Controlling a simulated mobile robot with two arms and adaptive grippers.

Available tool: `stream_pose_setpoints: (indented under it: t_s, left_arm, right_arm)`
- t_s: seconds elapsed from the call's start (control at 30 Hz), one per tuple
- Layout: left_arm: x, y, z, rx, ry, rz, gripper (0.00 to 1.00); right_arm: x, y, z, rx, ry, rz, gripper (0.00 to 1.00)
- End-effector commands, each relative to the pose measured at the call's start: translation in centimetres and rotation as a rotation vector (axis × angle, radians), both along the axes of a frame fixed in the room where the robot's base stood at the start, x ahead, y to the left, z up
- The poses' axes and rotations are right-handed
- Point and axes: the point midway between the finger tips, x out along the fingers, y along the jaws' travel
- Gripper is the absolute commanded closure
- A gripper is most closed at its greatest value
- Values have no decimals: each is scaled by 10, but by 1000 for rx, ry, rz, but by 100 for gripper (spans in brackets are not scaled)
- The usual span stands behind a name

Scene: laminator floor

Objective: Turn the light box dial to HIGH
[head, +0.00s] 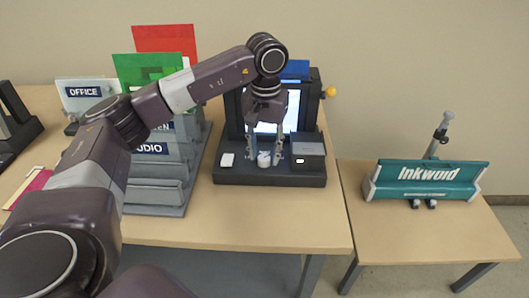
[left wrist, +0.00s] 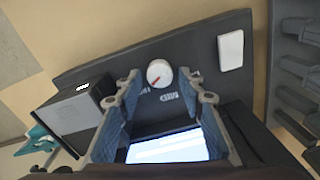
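The light box (head: 240,177) is a dark unit with a lit screen (head: 268,127) and a flat front base. Its dial (head: 264,160) is a small white knob on the base. In the left wrist view the dial (left wrist: 159,72) has a red pointer mark aimed to the lower left, and small labels around it are too blurred to read. My left gripper (head: 265,153) points down over the dial, open, with one fingertip on each side of the knob. Gaps show between knob and fingers in the left wrist view. My right gripper is not in view.
A white switch plate (head: 227,160) lies left of the dial and a dark box (head: 308,154) right of it. A grey sorter (head: 160,195) with labelled slots stands left. A teal Inkwold device (head: 430,181) sits on the right table. The front table strip is clear.

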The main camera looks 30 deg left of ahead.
Motion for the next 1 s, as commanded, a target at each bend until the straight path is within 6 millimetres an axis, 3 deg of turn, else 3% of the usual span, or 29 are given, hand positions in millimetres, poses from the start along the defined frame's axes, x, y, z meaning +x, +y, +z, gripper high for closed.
stream_pose_setpoints:
  t_s: [0.27, 0.43, 0.8, 1.0]
  left_arm:
    - [-1, -1, -2, 0, 6, -1, 58]
    - [-1, -1, 9, -1, 4, -1, 58]
    - [0, -2, 87, 0, 1, 1, 58]
    - [0, -2, 110, 0, 3, 0, 58]
  right_arm:
    - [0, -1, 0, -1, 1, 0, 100]
    - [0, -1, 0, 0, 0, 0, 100]
    - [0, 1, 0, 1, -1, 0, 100]
    - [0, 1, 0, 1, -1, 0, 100]
